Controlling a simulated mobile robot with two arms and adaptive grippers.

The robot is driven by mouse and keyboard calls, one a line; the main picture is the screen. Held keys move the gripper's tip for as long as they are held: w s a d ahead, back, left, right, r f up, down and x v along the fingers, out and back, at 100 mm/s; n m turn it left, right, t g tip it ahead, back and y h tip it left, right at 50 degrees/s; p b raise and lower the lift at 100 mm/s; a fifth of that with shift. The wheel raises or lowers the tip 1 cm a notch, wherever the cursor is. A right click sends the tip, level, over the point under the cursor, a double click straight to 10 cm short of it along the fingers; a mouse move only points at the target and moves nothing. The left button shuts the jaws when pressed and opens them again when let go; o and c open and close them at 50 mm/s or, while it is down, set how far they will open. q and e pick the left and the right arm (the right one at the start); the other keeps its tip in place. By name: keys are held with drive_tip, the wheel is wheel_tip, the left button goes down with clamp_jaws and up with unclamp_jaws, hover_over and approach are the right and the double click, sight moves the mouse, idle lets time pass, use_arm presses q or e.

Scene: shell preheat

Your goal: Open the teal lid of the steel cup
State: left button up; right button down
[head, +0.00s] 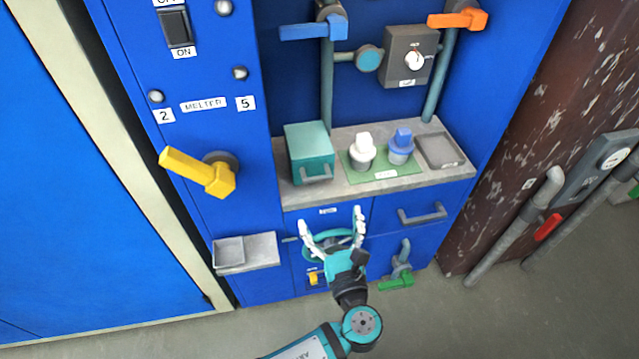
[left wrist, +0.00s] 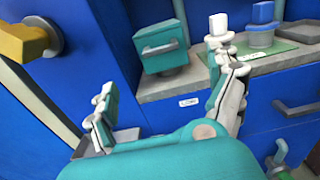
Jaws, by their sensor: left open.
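The teal lid (head: 309,146) is a boxy cover with a grey bar handle on its front, standing closed at the left end of the grey counter. In the left wrist view the teal lid (left wrist: 158,38) sits above a grey base, likely the steel cup (left wrist: 166,81); most of the cup is hidden. My left gripper (head: 331,222) is open and empty, in front of and below the counter edge, apart from the lid. In the left wrist view, the fingers of my left gripper (left wrist: 160,60) spread on either side of the lid's lower front. My right gripper is not in view.
A white-topped cup (head: 362,152) and a blue-topped cup (head: 400,147) stand on a green mat (head: 386,174), right of the lid. A yellow lever (head: 200,173) juts out at left. A small grey shelf (head: 262,252) sticks out below. A drawer handle (head: 422,214) is at right.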

sight(318, 181)
use_arm(q)
drive_tip(key=x, duration=0.9)
drive_tip(key=shift+w+a+f, duration=0.1)
drive_tip(key=shift+w, duration=0.25)
drive_tip(key=shift+w+a, duration=0.2)
drive_tip(key=shift+w, duration=0.3)
